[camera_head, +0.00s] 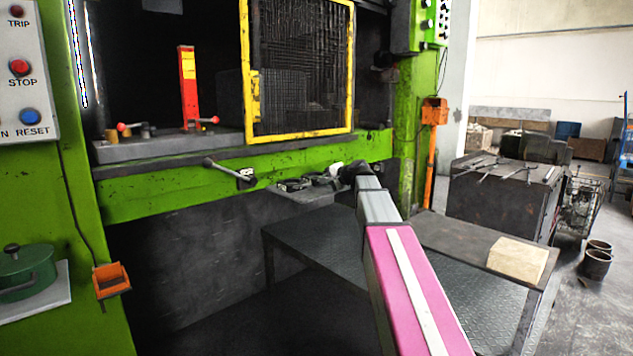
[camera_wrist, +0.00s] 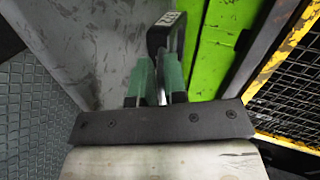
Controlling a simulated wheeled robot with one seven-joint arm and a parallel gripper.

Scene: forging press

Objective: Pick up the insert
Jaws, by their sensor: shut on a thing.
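My gripper (camera_wrist: 158,66) shows in the wrist view with its two green fingers shut on a slim dark piece (camera_wrist: 153,38). This piece, which I take to be the insert, has a dark bent upper part with a pale marking and a light, thin part between the fingers. Its lower end is hidden by the gripper. In the head view, my gripper (camera_head: 341,171) is at the right end of a small grey shelf (camera_head: 308,197) on the press front. A whitish part shows there; the held piece is not clear in that view. Dark round items (camera_head: 292,185) lie on the shelf.
The green press beam (camera_head: 170,196) is just behind the shelf, with a lever (camera_head: 228,172) sticking out at left. A yellow-framed mesh guard (camera_head: 301,133) stands above. Below is a dark tread-plate table (camera_head: 318,247); a tan block (camera_head: 517,260) lies at right.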

